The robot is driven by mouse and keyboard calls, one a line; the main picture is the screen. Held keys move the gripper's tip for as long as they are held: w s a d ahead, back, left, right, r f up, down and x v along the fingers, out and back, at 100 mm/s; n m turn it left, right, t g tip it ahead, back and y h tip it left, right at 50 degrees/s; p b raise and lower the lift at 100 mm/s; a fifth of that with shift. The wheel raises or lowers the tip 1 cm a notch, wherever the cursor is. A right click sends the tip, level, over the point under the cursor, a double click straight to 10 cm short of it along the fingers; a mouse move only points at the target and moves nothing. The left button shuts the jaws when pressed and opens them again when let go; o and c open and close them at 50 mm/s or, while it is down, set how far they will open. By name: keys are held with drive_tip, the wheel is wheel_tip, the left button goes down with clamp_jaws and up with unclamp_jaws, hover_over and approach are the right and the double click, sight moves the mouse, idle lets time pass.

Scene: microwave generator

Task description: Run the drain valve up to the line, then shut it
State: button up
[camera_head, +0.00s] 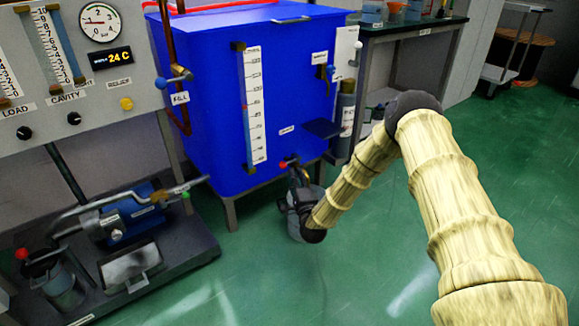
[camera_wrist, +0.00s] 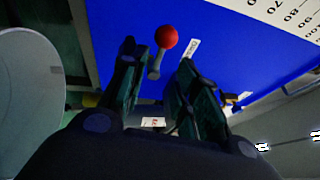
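The drain valve's lever with its red ball end (camera_head: 283,165) sticks out at the bottom front of the blue tank (camera_head: 200,100). In the wrist view the red ball (camera_wrist: 166,37) and its short grey stem show just beyond and between my fingertips. My gripper (camera_wrist: 157,60) is open, with a finger on each side of the stem and no clear contact. In the head view my gripper (camera_head: 299,186) is dark and small, below the tank's front edge. A grey bucket (camera_head: 294,228) stands under it, partly hidden by my arm. A white level scale (camera_head: 254,110) is on the tank front; its liquid level is unclear.
A small dark shelf (camera_head: 323,129) juts from the tank near my forearm. A pump bench (camera_head: 180,250) stands at the left, below a gauge panel (camera_head: 70,60). Green floor (camera_head: 350,285) is clear in front.

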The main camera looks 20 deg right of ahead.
sight(290, 162)
drive_tip(key=w+b, duration=0.1)
drive_tip(key=w, duration=0.1)
drive_tip(key=w+r+b, duration=0.1)
drive_tip(key=w, duration=0.2)
drive_tip(key=w+b, duration=0.1)
drive_tip(key=w, duration=0.2)
drive_tip(key=shift+d+r, duration=0.15)
drive_tip(key=shift+r, duration=0.1)
clamp_jaws()
